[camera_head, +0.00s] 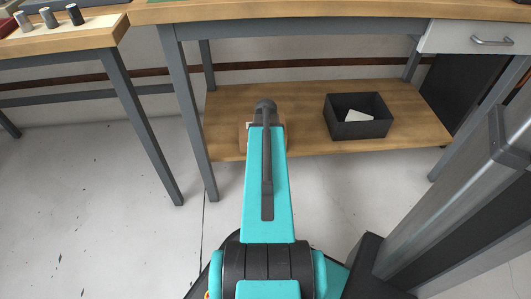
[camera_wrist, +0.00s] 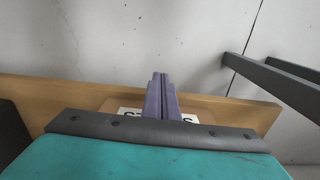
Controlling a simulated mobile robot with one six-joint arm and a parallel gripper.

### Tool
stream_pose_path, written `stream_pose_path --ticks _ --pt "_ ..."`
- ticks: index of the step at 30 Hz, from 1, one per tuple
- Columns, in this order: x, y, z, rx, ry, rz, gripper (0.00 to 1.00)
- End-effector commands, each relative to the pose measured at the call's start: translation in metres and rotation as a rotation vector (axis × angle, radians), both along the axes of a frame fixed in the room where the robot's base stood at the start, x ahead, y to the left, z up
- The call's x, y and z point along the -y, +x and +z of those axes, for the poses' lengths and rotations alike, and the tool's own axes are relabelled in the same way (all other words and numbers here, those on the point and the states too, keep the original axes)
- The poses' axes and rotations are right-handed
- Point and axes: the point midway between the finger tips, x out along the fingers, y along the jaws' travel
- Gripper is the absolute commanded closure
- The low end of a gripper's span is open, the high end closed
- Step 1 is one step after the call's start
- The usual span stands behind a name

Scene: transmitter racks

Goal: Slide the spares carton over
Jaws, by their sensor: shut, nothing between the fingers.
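The spares carton (camera_head: 243,138) is a brown box on the lower wooden shelf. In the head view my arm covers most of it, with only its sides showing. In the wrist view the carton (camera_wrist: 205,104) shows behind my gripper, with part of a white label and dark letters. My gripper (camera_wrist: 160,77) has purple fingers closed together with nothing between them. The fingers overlap the carton in the wrist view; I cannot tell whether they touch it. In the head view the fingers are hidden by my arm.
The lower shelf (camera_head: 310,98) has bare wood between the carton and a dark open bin (camera_head: 358,128) holding a white item. Grey bench legs (camera_head: 190,110) stand left of the shelf. The worktop (camera_head: 320,10) is overhead. Another bench with small cylinders stands at left.

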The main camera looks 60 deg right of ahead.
Motion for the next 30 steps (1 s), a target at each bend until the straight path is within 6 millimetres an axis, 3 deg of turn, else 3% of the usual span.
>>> stream_pose_path --ticks 12,30 --pt "0.029 0.02 -0.001 0.001 -0.001 0.0 1.0" --pt "0.034 0.023 0.001 0.0 0.0 0.0 1.0"
